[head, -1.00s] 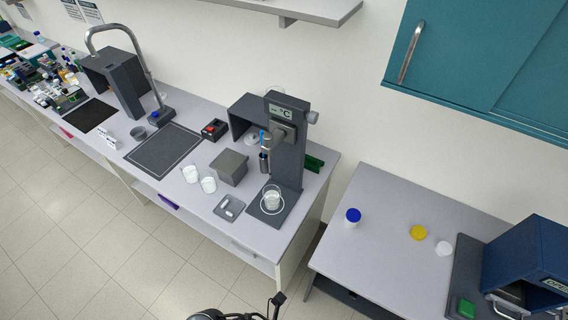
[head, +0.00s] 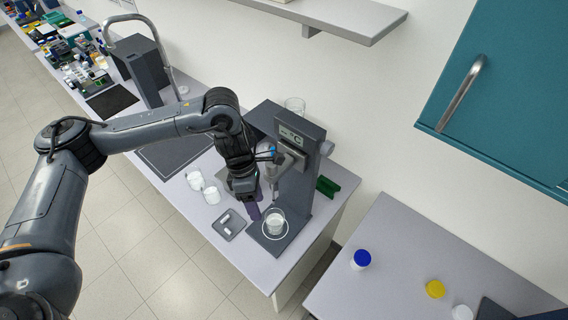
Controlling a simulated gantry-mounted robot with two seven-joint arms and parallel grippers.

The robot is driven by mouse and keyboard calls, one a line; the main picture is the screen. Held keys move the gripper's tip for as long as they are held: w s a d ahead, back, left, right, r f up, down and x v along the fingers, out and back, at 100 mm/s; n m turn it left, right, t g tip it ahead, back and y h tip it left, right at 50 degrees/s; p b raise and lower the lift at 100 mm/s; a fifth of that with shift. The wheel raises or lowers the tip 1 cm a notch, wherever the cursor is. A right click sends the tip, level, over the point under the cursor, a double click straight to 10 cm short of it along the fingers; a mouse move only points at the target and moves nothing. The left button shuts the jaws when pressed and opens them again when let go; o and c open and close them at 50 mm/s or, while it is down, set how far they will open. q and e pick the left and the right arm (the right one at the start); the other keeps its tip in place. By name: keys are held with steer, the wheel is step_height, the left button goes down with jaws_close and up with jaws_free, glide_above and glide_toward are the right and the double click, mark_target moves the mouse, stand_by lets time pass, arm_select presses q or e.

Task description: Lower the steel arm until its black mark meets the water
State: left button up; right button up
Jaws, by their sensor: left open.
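The rig is a dark grey stand (head: 297,185) with a °C display and a side knob (head: 326,148). The steel arm (head: 290,158) comes off the front of its column; my gripper and wrist partly hide it. Its black mark cannot be made out. A glass beaker of water (head: 274,222) stands inside a white ring on the stand's base. My left gripper (head: 254,211) is open and points down, just left of the column and the beaker. Whether it touches the steel arm cannot be told. My right gripper is out of view.
Two white cups (head: 203,188) and a small grey tray (head: 229,224) with white pieces are left of the rig. A green item (head: 327,186) lies behind it. A blue-capped jar (head: 361,259) and a yellow lid (head: 435,289) are on the right-hand bench.

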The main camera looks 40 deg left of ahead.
mark_target(270, 162)
arm_select(q)
steer(key=w+a+r+t+b, duration=0.1)
steer(key=w+a+r+t, duration=0.2)
steer(key=r, duration=0.4)
steer(key=w+a+r+t, duration=0.1)
steer(key=w+a+r, duration=0.1)
steer(key=w+r, duration=0.3)
steer(key=shift+n+y, duration=0.3)
steer(key=b+x, duration=0.1)
steer(key=x, duration=0.2)
steer(key=b+x, duration=0.1)
steer(key=x, duration=0.1)
steer(key=shift+s+d+f, duration=0.1)
steer(key=shift+d+f, duration=0.2)
steer(key=shift+f, duration=0.05)
steer(key=shift+d+f+p, duration=0.1)
steer(key=shift+f+p, duration=0.2)
steer(key=shift+p, duration=0.05)
steer(key=shift+x, duration=0.9)
jaws_close()
